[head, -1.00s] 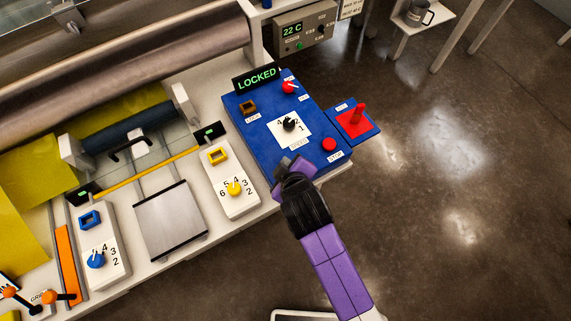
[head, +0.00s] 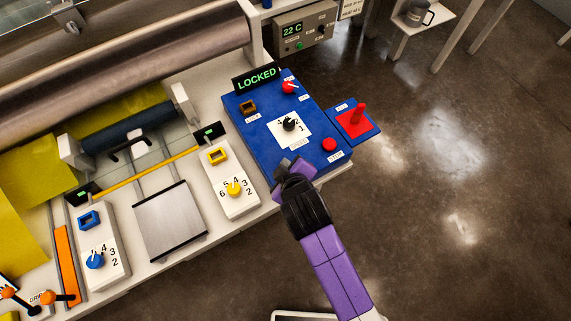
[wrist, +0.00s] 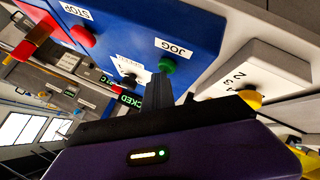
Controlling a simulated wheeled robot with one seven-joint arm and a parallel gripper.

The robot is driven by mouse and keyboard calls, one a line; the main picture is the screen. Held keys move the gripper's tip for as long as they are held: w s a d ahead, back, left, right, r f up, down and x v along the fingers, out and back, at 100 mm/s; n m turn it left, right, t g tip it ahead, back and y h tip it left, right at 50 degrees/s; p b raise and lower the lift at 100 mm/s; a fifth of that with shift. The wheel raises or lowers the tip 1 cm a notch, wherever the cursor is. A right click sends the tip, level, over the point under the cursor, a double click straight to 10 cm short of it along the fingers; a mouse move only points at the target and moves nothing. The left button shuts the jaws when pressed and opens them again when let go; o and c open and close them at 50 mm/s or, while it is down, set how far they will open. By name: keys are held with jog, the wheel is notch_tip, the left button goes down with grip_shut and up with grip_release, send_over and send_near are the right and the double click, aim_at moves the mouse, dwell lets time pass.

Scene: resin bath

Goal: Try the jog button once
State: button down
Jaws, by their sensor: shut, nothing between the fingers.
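The jog button is a green round button (wrist: 167,65) beside a white JOG label (wrist: 175,48) on the blue control panel (wrist: 205,35). In the head view my gripper hides it at the near edge of the blue panel (head: 262,145). My gripper (head: 291,165) is over that edge, with its fingers shut and empty. In the wrist view the closed fingertips (wrist: 161,80) point at the green button and appear very close to it. I cannot tell whether they touch it.
A display (head: 257,78) reads LOCKED. A black selector knob (head: 290,124) is on the panel. A white box with a yellow knob (head: 235,188) lies left of my gripper.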

jog(key=shift+r+p, duration=0.9)
jog(key=shift+p, duration=0.1)
notch_tip(320, 180, up, 5)
jog(key=p, duration=0.5)
dwell(0.6)
